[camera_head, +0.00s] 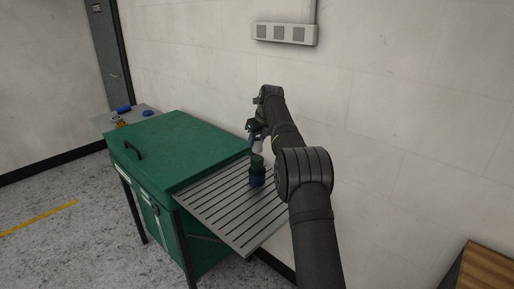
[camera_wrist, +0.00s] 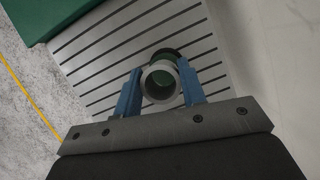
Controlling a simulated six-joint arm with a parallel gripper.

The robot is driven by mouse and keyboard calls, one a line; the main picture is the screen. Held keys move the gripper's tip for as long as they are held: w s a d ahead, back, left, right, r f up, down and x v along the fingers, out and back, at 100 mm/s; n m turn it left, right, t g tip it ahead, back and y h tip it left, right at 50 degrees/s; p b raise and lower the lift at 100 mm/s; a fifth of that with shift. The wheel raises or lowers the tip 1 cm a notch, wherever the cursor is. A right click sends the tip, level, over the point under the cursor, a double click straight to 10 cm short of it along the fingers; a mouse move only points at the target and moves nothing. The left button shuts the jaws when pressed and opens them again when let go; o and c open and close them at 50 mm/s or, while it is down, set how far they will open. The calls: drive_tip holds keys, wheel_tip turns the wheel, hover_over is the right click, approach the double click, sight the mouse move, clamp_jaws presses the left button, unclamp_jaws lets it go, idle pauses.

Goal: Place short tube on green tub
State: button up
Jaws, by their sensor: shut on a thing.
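My gripper (camera_wrist: 160,70) is shut on a short grey tube (camera_wrist: 147,76), with one blue finger on each side of it. The tube's round open end faces the wrist camera, and green shows through its bore. In the head view the pale tube (camera_head: 257,147) is in my gripper (camera_head: 254,138), just above the green tub (camera_head: 257,161). I cannot tell whether tube and tub touch. The tub is upright over a dark blue piece (camera_head: 257,181) on the slatted shelf. In the wrist view a dark round rim (camera_wrist: 174,53) shows behind the tube, mostly hidden by it.
The slatted grey shelf (camera_head: 221,205) is otherwise bare and joins a green cabinet (camera_head: 175,150) at left. Small blue and yellow items (camera_head: 122,119) lie on a surface behind the cabinet. A white wall (camera_head: 400,110) stands close behind my arm.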

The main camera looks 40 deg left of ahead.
sight(257, 147)
drive_tip(key=shift+f, duration=1.55)
drive_tip(key=shift+f, duration=0.1)
drive_tip(key=o, duration=1.1)
drive_tip(key=v, duration=1.2)
